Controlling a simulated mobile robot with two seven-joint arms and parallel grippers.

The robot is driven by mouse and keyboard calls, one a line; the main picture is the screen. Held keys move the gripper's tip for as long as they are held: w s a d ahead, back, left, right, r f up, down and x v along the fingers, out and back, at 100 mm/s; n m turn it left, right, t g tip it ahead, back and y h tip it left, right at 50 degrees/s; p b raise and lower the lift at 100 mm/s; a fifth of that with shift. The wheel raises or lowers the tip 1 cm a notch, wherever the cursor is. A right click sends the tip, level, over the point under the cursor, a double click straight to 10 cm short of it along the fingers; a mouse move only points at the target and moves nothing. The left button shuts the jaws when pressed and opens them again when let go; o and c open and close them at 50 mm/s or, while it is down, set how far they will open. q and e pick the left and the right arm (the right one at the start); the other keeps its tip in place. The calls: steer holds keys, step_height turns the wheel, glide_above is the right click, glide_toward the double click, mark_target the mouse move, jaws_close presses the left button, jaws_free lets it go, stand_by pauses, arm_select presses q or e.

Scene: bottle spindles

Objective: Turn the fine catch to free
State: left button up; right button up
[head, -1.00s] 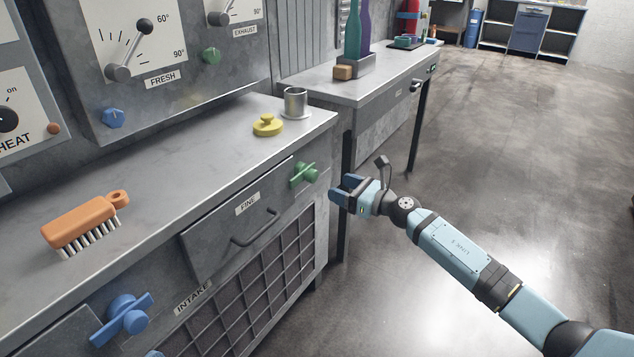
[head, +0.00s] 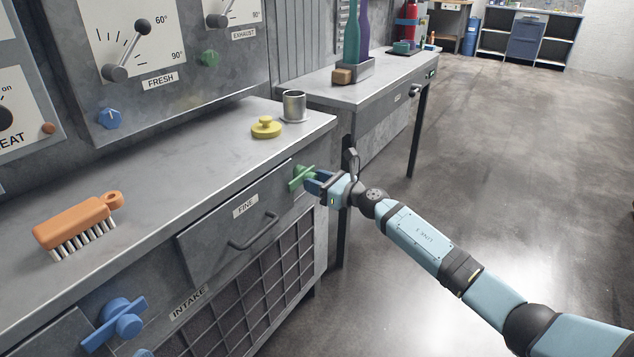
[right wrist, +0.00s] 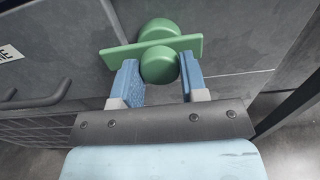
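The fine catch is a green turn-handle (head: 301,178) with a flat bar and round hub, on the right end of the drawer front labelled FINE (head: 245,206). It also shows in the right wrist view (right wrist: 160,62). My right gripper (head: 313,181) is at the catch. In the right wrist view, the blue fingers of this gripper (right wrist: 160,75) are apart, one on each side of the round hub, with tips close to the bar. A narrow gap shows beside the hub, and I cannot tell whether the tips touch the bar. My left gripper is out of view.
The FINE drawer has a dark handle (head: 254,232). A blue turn-handle (head: 116,324) sits lower left by INTAKE. An orange brush (head: 75,226), a yellow lidded knob (head: 266,127) and a metal cup (head: 294,105) stand on the counter. Open floor lies to the right.

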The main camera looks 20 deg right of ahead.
steer(key=shift+c, duration=0.6)
arm_select(q)
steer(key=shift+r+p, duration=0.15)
steer(key=shift+p, duration=0.2)
arm_select(e)
steer(key=shift+r+m, duration=0.1)
steer(key=shift+m, duration=0.2)
arm_select(q)
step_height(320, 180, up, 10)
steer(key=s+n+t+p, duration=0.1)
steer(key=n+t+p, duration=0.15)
steer(key=p, duration=0.55)
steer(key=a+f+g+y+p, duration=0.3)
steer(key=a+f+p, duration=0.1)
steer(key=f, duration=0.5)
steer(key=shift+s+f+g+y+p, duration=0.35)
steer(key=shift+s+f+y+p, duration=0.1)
steer(key=shift+p, duration=0.2)
arm_select(e)
steer(key=shift+m, duration=8.8)
